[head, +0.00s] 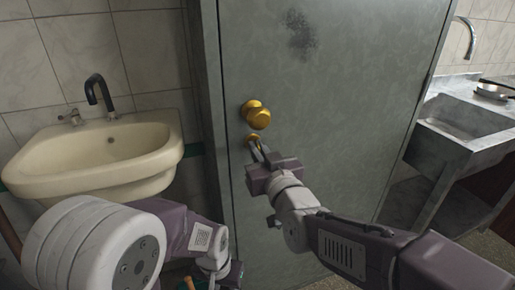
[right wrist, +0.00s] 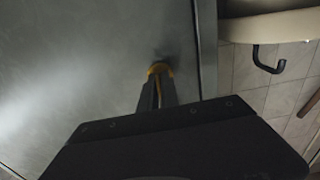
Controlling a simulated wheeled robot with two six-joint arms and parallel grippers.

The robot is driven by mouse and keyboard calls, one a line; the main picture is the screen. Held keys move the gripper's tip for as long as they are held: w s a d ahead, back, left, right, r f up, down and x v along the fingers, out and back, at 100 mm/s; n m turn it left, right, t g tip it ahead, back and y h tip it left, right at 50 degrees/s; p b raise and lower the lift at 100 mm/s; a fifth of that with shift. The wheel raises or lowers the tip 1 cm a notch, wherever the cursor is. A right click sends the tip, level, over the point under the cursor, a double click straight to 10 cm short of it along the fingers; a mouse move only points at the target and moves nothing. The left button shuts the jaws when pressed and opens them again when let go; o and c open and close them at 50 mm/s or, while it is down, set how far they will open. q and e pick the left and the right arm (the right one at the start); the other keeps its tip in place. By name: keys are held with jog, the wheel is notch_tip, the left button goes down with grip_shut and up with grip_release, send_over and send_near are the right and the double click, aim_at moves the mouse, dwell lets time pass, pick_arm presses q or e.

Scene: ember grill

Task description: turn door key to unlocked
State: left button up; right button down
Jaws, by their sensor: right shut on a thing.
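The grey metal door (head: 330,100) fills the middle of the head view, with a round brass knob (head: 257,115) near its left edge. Just below the knob is a brass lock (head: 252,138). My right gripper (head: 257,150) reaches up to this lock, and its narrow fingers are shut on the key. In the right wrist view the fingers (right wrist: 156,92) meet at the brass lock (right wrist: 159,69), with a thin strip of the brass key (right wrist: 158,90) between them. The key is mostly hidden, so its turn angle cannot be told.
A cream washbasin (head: 100,157) with a dark tap (head: 98,92) is on the tiled wall left of the door. A grey stone sink (head: 465,125) stands to the right. My left arm is low at the front left.

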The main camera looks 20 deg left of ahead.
dwell(0.4)
jog(key=c, duration=1.6)
grip_release()
jog(key=p+v, duration=0.1)
jog(key=v, duration=0.8)
